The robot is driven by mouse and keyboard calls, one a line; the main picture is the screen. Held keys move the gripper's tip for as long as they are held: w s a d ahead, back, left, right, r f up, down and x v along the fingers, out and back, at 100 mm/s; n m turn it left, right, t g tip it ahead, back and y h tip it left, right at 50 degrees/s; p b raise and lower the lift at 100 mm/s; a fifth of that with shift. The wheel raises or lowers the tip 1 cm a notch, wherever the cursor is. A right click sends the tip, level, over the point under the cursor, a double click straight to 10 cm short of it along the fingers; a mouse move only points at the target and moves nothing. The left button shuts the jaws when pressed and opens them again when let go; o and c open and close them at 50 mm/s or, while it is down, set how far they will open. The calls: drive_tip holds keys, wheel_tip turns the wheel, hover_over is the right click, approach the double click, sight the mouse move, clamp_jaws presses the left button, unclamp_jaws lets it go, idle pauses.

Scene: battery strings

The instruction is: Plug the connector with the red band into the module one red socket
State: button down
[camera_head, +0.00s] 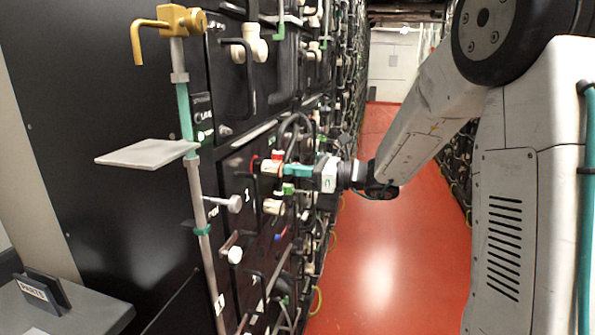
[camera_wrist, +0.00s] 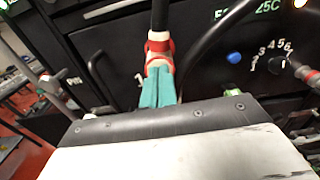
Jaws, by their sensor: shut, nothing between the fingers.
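The cream connector with the red band (camera_wrist: 158,46) is straight ahead of my fingertips in the wrist view, a black cable rising from it. In the head view the cream connector (camera_head: 269,167) sits close against the black module front, beside a red socket ring (camera_head: 255,162). I cannot tell how deep it sits in the socket. My gripper (camera_head: 290,169) has teal fingers, which also show in the wrist view (camera_wrist: 157,72). The fingers are shut together with nothing between them, their tips at or just touching the connector's near end.
A lower cream connector (camera_head: 272,206) and a green piece (camera_head: 289,188) are close below my fingers. A blue button (camera_wrist: 234,57) and numbered dial (camera_wrist: 275,66) are at right. A stand with a grey plate (camera_head: 147,153) is at left. The red aisle floor (camera_head: 385,240) is clear.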

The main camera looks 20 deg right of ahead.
drive_tip(key=shift+w+a, duration=0.15)
drive_tip(key=shift+a, duration=0.05)
drive_tip(key=shift+v, duration=2.45)
